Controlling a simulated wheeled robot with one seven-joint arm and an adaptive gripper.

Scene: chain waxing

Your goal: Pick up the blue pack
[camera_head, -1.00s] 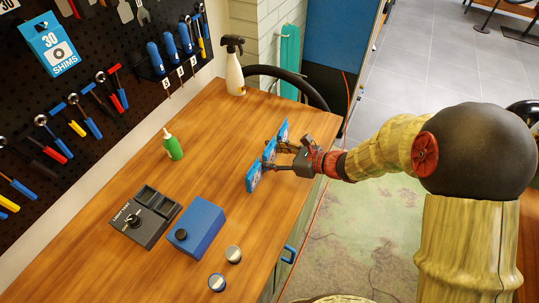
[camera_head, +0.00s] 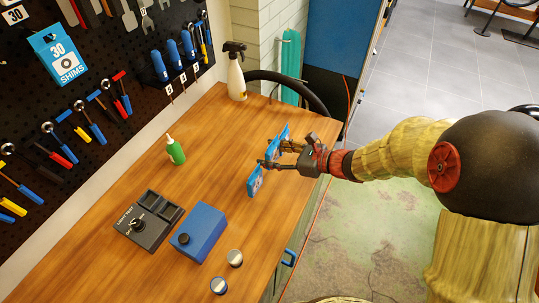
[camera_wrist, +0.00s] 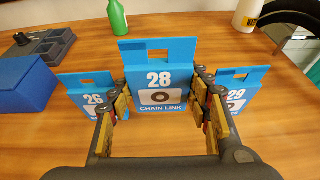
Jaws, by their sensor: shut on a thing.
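Three blue packs show in the wrist view. The middle one, the blue pack marked 28 CHAIN LINK (camera_wrist: 158,60), sits between the fingers of my gripper (camera_wrist: 163,88), which is shut on it from both sides. It looks larger and reaches higher in the picture than its neighbours. The pack marked 26 (camera_wrist: 92,82) is to its left and the pack marked 29 (camera_wrist: 238,82) to its right, both partly hidden by my fingers. In the head view my gripper (camera_head: 277,156) is at the packs near the right table edge; the held pack is largely hidden there.
On the wooden table (camera_head: 130,272) are a blue box (camera_head: 205,230), a dark tray unit (camera_head: 145,225), two round tins (camera_head: 235,258), a green bottle (camera_head: 176,151) and a white spray bottle (camera_head: 236,78). A tool pegboard (camera_head: 100,70) stands behind. The table's middle is clear.

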